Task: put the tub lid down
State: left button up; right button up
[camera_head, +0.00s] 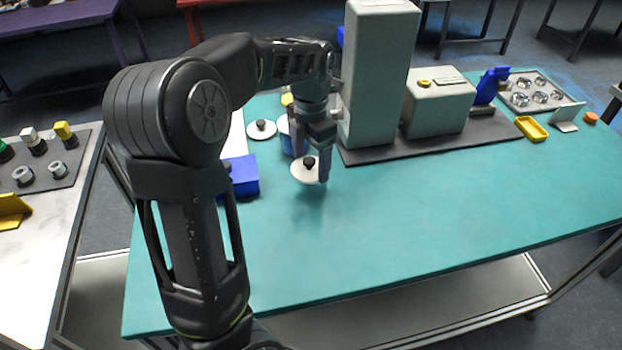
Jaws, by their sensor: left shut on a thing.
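A round white lid with a black knob (301,174) hangs at my left gripper (316,160), which is shut on it. The lid seems to be a little above the teal table, with a dark shadow below it. A blue tub (285,140) stands just behind and left of the gripper, partly hidden by it. A second white lid with a black knob (261,129) lies further left. My right gripper is not in view.
A tall grey block (377,75) and a lower grey machine (438,108) stand on a dark base (440,145) right of the gripper. A blue box (242,176) sits left, partly behind my arm. The teal table (420,220) is clear in front.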

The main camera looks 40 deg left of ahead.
aim_at(311, 169)
pick_arm(q)
jog(key=shift+f, duration=1.15)
jog(key=shift+f, duration=1.85)
jog(key=shift+f, duration=0.2)
jog(key=o, duration=1.3)
jog(key=shift+r, duration=0.15)
notch_tip(311, 169, up, 12)
jog(key=shift+r+b, duration=0.1)
jog(key=shift+b, duration=0.25)
